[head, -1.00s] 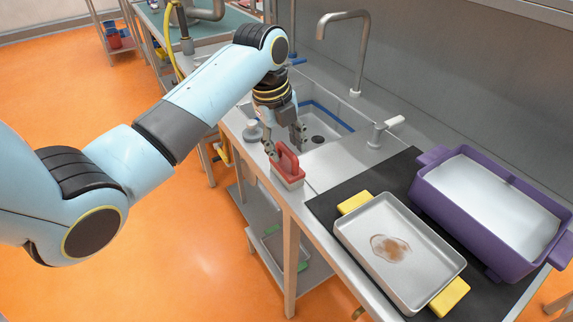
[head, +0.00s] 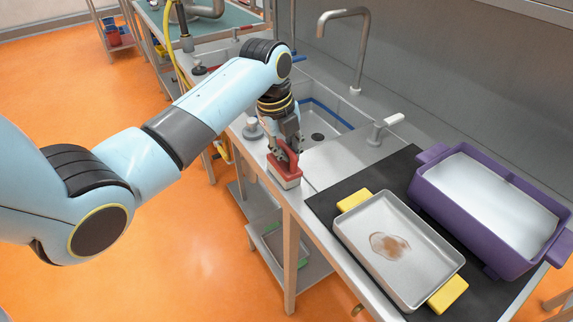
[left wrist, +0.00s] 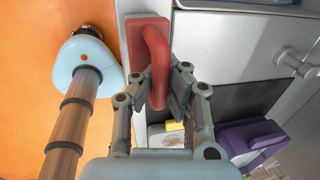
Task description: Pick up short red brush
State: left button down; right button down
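The short red brush (head: 284,172) stands upright on the metal counter, bristles down, near the counter's front edge. Its red handle (left wrist: 156,60) loops up in the left wrist view. My left gripper (head: 286,143) is lowered over the handle from above. The brush base appears to rest on the counter, with no clear gap below. My right gripper is in neither view.
A sink (head: 340,115) with a tall faucet (head: 362,45) lies behind the brush. To the right, a metal tray (head: 440,252) with yellow grips and a brown stain sits on a black mat (head: 325,203). A purple container (head: 455,212) holding whitish contents stands beyond it.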

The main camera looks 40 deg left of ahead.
pick_arm(q)
jog(key=shift+r, duration=0.1)
dwell(0.3)
jog(key=shift+r, duration=0.25)
jog(key=r, duration=0.2)
jog(key=r+b, duration=0.1)
jog(key=shift+d+r, duration=0.25)
jog(key=shift+r, duration=0.1)
jog(key=s+d+r+b, duration=0.1)
jog(key=s+d+r, duration=0.1)
jog(key=d+r, duration=0.4)
jog(key=d, duration=0.5)
jog(key=shift+s+r, duration=0.35)
jog(key=shift+s, duration=0.05)
jog(key=shift+a, duration=0.1)
